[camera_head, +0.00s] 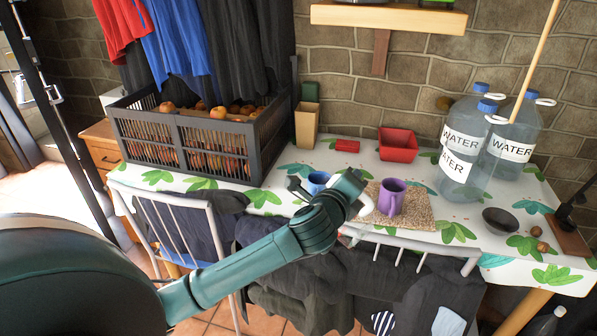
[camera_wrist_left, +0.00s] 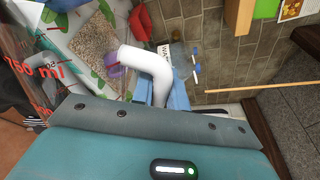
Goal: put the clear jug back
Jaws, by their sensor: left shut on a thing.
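The clear jug (camera_wrist_left: 38,72), see-through with red "750 ml" marks, fills the left side of the left wrist view, close to the camera. My left gripper (camera_head: 350,202) is shut on it above the front edge of the table (camera_head: 278,170). In the head view the jug is hard to make out against the dark clothes, and my gripper and arm partly hide that area. A purple mug (camera_head: 391,197) stands on a speckled mat (camera_head: 415,217) just right of the gripper. A blue mug (camera_head: 318,182) is partly hidden behind the gripper. My right gripper is out of view.
A dark crate (camera_head: 180,140) of round fruit stands at the back left. Large water bottles (camera_head: 465,145) stand at the back right, near a red bowl (camera_head: 398,145) and a dark bowl (camera_head: 500,221). Chairs (camera_head: 190,215) draped with dark clothes line the front edge.

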